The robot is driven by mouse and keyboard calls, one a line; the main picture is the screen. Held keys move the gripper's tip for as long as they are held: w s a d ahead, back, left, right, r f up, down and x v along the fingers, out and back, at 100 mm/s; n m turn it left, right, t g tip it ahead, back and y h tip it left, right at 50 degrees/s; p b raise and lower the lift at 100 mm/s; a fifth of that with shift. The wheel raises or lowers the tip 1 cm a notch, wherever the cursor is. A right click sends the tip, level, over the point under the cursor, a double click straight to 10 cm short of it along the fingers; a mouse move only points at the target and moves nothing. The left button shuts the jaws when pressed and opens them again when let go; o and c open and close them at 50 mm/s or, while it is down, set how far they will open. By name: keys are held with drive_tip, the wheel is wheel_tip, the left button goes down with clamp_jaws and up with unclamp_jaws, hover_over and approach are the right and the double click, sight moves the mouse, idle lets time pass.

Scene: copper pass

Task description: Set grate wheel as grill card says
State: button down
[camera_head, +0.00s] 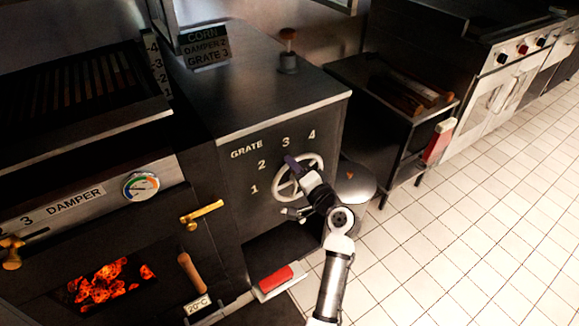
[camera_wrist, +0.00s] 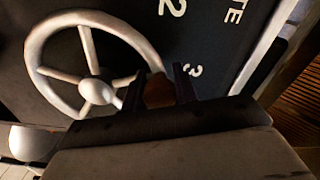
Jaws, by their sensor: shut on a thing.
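The grill card (camera_head: 205,48) reads CORN, DAMPER 2, GRATE 3. The pale spoked grate wheel (camera_head: 322,167) is on the dark cabinet front, with the numbers 1, 2, 3 and 4 arcing around its upper left. My gripper (camera_head: 292,163) is at the wheel's upper rim, just below the 3. In the wrist view the wheel (camera_wrist: 42,58) fills the upper left, and my gripper (camera_wrist: 158,92) is shut on its brown knob (camera_wrist: 158,93), close to the 3. My fingers and palm partly hide the knob.
The grill with glowing coals (camera_head: 110,283), a brass latch (camera_head: 202,214) and a gauge (camera_head: 141,187) is to the left. A red-topped object (camera_head: 276,279) lies low below the wheel. A round-topped bin (camera_head: 355,185) stands close right of the cabinet. Tiled floor (camera_head: 480,220) is clear.

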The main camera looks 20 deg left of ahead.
drive_tip(key=shift+w+d+r+m+p, duration=0.25)
drive_tip(key=shift+w+d+m+p, duration=0.25)
drive_tip(key=shift+m, duration=0.4)
drive_tip(key=shift+w, duration=0.1)
drive_tip(key=c, duration=1.1)
unclamp_jaws()
drive_tip(key=shift+f, duration=0.1)
drive_tip(key=b+v, duration=0.2)
drive_tip(key=v, duration=1.1)
drive_tip(key=shift+s+d+b, duration=0.25)
drive_tip(key=shift+s+b, duration=0.05)
drive_tip(key=shift+b, duration=0.1)
drive_tip(key=shift+a, duration=0.1)
